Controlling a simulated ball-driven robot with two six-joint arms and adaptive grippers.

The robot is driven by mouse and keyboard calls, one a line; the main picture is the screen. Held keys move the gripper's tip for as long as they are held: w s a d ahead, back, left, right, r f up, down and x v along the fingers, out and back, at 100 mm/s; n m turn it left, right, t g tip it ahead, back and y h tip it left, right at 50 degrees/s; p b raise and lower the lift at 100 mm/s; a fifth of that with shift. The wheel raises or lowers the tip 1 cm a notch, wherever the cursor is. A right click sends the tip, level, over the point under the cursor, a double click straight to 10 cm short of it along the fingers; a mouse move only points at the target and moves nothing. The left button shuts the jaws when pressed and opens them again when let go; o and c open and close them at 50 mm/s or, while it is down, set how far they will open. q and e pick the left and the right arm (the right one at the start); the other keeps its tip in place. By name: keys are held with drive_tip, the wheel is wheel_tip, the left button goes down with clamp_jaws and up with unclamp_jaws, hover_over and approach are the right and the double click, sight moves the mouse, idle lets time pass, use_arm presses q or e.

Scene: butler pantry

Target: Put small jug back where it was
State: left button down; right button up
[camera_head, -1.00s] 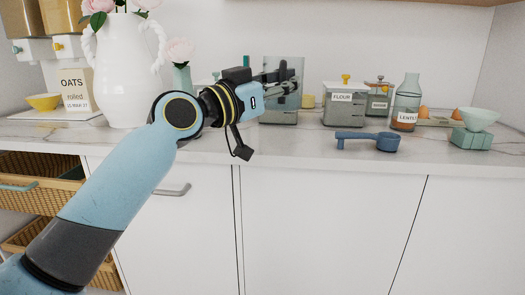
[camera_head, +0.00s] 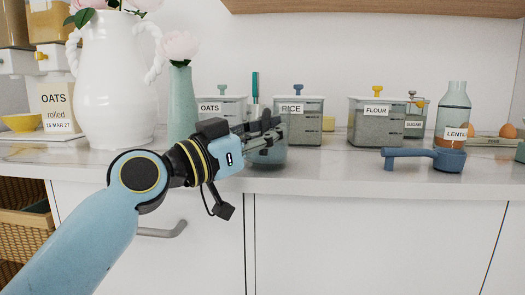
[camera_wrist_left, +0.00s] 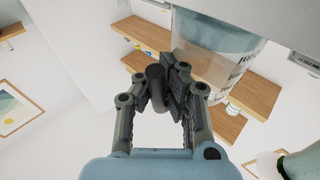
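The small jug (camera_head: 272,157), a bluish see-through vessel, is at the front of the counter, partly hidden behind my left gripper (camera_head: 262,137). In the left wrist view the jug (camera_wrist_left: 212,45) is large at the top, with dark lettering on its clear side. There my left gripper (camera_wrist_left: 163,85) has its dark fingers closed together beside the jug, around what looks like its grey handle. I cannot tell whether the jug's base touches the counter. My right gripper is not in view.
Behind stand the oats canister (camera_head: 220,108), rice canister (camera_head: 300,124) and flour canister (camera_head: 376,125). A green vase (camera_head: 181,105) and a white pitcher (camera_head: 112,85) are left. A blue scoop (camera_head: 440,158) lies right. The counter (camera_head: 335,168) between jug and scoop is clear.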

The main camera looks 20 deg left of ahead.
use_arm(q)
drive_tip(key=shift+w+d+f, duration=0.1)
drive_tip(key=shift+w+f, duration=0.05)
drive_tip(key=shift+f, duration=0.8)
drive_tip(key=shift+r, duration=0.2)
drive_tip(key=c, duration=1.5)
unclamp_jaws()
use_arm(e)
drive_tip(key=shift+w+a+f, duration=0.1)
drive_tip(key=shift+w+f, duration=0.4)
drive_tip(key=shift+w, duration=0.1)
use_arm(q)
drive_tip(key=shift+v, duration=6.15)
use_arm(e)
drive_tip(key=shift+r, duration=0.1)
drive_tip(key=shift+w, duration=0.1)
